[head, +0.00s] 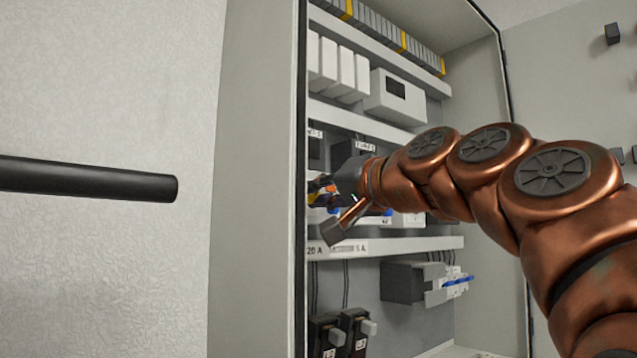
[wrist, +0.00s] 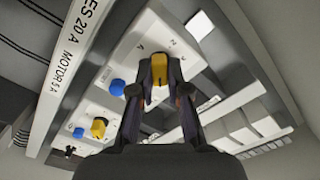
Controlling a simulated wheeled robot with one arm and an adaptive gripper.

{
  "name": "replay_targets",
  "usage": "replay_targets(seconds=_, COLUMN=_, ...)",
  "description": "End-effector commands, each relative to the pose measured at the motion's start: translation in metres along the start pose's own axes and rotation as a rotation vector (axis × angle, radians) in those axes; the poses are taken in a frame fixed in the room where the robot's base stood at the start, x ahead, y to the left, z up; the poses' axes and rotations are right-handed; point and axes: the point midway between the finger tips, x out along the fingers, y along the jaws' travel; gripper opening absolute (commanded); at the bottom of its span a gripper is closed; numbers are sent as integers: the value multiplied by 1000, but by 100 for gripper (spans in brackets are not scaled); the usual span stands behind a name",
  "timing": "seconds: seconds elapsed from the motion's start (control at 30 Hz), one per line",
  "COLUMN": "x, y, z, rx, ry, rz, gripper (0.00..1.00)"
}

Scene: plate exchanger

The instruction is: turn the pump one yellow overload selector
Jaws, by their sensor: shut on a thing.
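A yellow selector knob (wrist: 159,68) sits on a pale relay face with a blue button (wrist: 117,87) beside it. My gripper (wrist: 159,88) has its two fingers on either side of this knob and is shut on it. A second yellow knob (wrist: 98,127) with its own blue button (wrist: 78,133) is on the neighbouring unit, lower left in the wrist view. In the head view my gripper (head: 325,192) reaches into the cabinet and largely hides the held knob. I cannot tell from the small labels above whether it is pump one's.
A labelled rail (head: 385,246) runs just below the relays. Black breakers (head: 352,330) stand lower, and a white-fronted device (head: 400,98) is above. The cabinet's left wall (head: 255,180) is close to my gripper. A black bar (head: 90,180) juts in at left.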

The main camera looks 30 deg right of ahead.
Motion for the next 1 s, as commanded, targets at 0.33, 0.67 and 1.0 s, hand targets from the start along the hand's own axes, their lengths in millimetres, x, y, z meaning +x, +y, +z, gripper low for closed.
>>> replay_targets(seconds=0.33, x=1, y=0, z=0, rx=62, ry=1, rz=0, gripper=0)
replay_targets(seconds=0.67, x=1, y=0, z=0, rx=63, ry=1, rz=-1, gripper=0)
replay_targets(seconds=1.0, x=0, y=0, z=0, rx=62, ry=1, rz=0, gripper=41)
